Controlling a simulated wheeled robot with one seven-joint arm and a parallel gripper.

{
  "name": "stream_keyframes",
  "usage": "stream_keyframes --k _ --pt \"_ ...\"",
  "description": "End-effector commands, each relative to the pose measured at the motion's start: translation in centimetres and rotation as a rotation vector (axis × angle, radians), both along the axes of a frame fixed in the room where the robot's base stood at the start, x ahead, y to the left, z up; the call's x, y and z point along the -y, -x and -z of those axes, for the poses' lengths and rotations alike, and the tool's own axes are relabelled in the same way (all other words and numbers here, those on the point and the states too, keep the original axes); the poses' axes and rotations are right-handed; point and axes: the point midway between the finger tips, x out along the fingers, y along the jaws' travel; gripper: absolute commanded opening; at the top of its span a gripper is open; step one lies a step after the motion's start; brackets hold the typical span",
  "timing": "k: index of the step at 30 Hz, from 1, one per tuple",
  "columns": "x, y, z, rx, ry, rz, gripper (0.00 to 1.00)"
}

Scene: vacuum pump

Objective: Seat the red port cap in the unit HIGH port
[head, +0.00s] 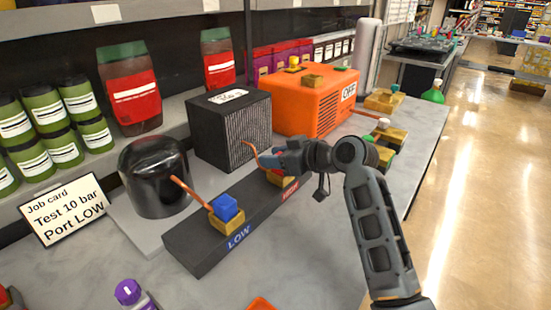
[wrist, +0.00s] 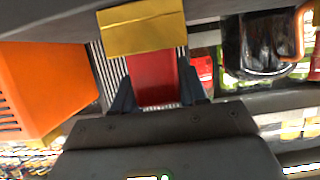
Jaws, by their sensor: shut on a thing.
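The dark manifold bar (head: 205,247) carries a LOW label and a red HIGH label (head: 291,190). My gripper (head: 276,165) is over the HIGH end, shut on the red port cap (wrist: 153,78); its two fingers flank the cap in the wrist view (wrist: 155,92). The brass HIGH port (wrist: 143,28) lies right against the cap's far end there; in the head view my gripper partly hides that port (head: 286,182). I cannot tell how deep the cap sits, or whether it is in the port. A blue cap (head: 226,206) sits on the brass LOW port (head: 227,223).
A glossy black dome (head: 153,175) and a black ribbed box (head: 232,130) stand behind the bar. The orange unit (head: 310,100), marked OFF, is beyond. A job card (head: 62,209) reads Test 10 bar, Port LOW. Brass blocks (head: 385,137) stand at right.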

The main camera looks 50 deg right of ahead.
Motion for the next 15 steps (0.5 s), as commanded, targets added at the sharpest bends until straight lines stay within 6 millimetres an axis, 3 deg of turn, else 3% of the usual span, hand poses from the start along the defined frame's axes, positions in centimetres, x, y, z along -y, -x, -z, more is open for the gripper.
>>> stream_keyframes --k 13,14,15 --pt "0.01 0.02 1.16 0.001 0.001 0.000 0.12" --pt "0.02 0.01 1.02 0.001 0.001 0.000 0.45" --pt "0.02 0.01 1.00 0.001 0.001 0.000 0.49"
